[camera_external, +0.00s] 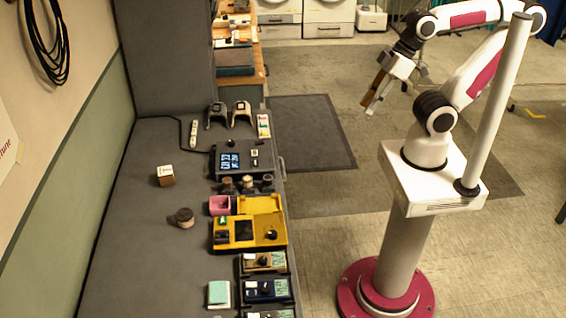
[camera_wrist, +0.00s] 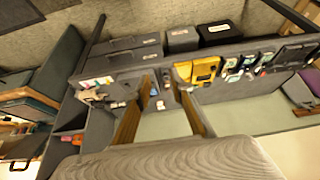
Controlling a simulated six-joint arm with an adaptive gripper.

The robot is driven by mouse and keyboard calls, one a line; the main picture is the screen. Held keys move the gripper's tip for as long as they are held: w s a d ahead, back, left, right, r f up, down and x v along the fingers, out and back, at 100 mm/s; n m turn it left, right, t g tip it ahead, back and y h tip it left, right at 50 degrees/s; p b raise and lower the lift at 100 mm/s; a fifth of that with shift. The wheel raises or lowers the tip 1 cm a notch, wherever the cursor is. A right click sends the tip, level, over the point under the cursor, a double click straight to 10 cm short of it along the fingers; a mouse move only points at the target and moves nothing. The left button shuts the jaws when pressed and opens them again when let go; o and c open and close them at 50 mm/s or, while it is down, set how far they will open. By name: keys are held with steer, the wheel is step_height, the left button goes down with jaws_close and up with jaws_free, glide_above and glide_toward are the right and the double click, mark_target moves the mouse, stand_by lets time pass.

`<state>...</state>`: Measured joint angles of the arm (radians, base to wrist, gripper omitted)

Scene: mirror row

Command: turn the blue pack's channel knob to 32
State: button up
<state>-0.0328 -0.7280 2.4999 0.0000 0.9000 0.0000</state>
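The blue pack (camera_external: 254,298) is a small dark-blue box in the row of packs at the lower right of the bench in the external view. A dark round knob (camera_external: 265,287) shows on its top, beside a light green label; its setting is too small to read. My gripper (camera_external: 368,106) is raised over the floor to the right of the bench, well away from the pack. Its two brown fingers stand apart with nothing between them, as the wrist view also shows (camera_wrist: 164,88). In the wrist view the packs are small and tilted, and I cannot tell which is blue.
A tan pack (camera_external: 251,266) stands just behind the blue pack, and another pack (camera_external: 284,315) in front is cut off. A yellow case (camera_external: 262,246) with an open lid stands farther back. A mint-topped block (camera_external: 218,294) lies left. Open floor separates bench and arm.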

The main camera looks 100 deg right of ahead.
steer(key=w+a+f+n+g, duration=0.1)
steer(key=w+a+f+g, duration=0.1)
steer(key=a+f, duration=0.1)
steer(key=n+y, duration=0.1)
steer(key=n, duration=0.4)
glide_toward(267, 280)
steer(key=shift+g, duration=0.3)
steer(key=s+d+f, duration=0.3)
steer(key=shift+s+d, duration=0.15)
steer(key=shift+t+y, duration=0.5)
steer(key=shift+y, duration=0.2)
steer(key=w+a+r, duration=0.2)
steer(key=w, duration=0.1)
steer(key=shift+a+r, duration=0.15)
steer(key=shift+r, duration=0.2)
steer(key=shift+f, duration=0.1)
steer(key=shift+x, duration=3.85)
